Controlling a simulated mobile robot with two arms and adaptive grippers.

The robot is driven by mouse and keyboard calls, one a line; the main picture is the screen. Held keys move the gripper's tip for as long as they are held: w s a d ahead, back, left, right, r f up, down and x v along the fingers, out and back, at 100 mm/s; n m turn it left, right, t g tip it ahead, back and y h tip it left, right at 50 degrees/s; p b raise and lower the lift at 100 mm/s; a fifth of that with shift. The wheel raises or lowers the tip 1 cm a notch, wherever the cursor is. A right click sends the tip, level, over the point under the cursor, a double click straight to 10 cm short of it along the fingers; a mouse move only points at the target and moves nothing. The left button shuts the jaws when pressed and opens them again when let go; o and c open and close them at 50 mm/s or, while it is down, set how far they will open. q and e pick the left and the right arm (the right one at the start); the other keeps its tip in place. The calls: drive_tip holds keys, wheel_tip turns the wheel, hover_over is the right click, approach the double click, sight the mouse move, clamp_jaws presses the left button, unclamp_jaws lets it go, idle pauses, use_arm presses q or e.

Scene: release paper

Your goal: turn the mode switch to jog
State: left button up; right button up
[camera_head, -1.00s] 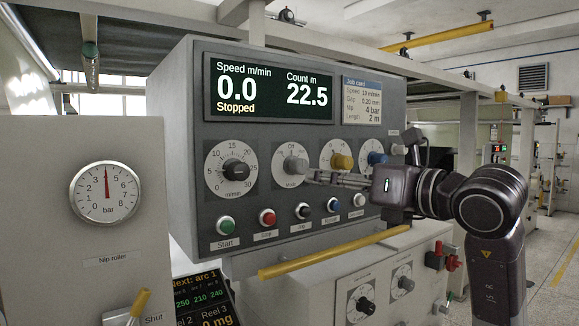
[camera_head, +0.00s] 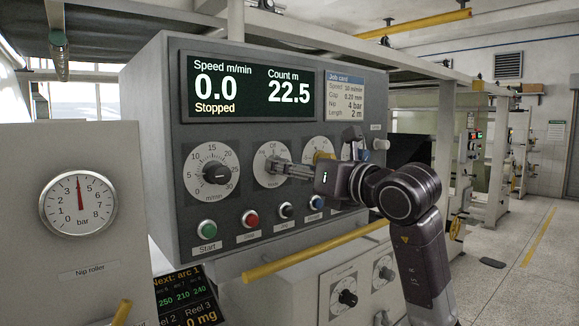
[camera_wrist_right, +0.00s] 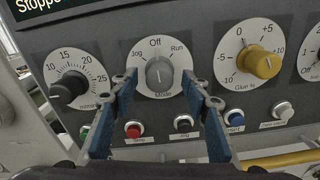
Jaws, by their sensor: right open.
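The grey mode switch (camera_wrist_right: 159,72) is in the upper middle of the right wrist view, on a white round dial (camera_wrist_right: 151,52). Jog is marked at upper left, Off at the top and Run at upper right. Its pointer faces up towards Off. My right gripper (camera_wrist_right: 161,86) is open, with one blue finger at each side of the knob; contact cannot be told. In the head view the gripper (camera_head: 281,167) reaches in from the right and its fingers partly cover the mode switch. My left gripper is not in view.
The black speed knob (camera_wrist_right: 68,88) is to the left and the yellow glue knob (camera_wrist_right: 263,63) to the right. A row of buttons, including a red one (camera_wrist_right: 134,129), lies below. A yellow bar (camera_head: 305,252) runs along the panel's lower front. The display reads Stopped.

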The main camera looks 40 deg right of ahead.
drive_tip(key=shift+c, duration=1.5)
drive_tip(key=shift+w, duration=0.1)
drive_tip(key=c, duration=0.9)
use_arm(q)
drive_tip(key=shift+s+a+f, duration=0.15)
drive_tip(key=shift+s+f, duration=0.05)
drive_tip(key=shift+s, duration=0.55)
use_arm(e)
drive_tip(key=shift+o, duration=0.2)
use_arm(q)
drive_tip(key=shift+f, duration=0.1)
use_arm(e)
drive_tip(key=shift+n, duration=0.3)
use_arm(q)
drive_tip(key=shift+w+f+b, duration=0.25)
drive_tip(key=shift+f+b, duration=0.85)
drive_tip(key=shift+b, duration=0.25)
use_arm(e)
drive_tip(key=shift+n, duration=4.2)
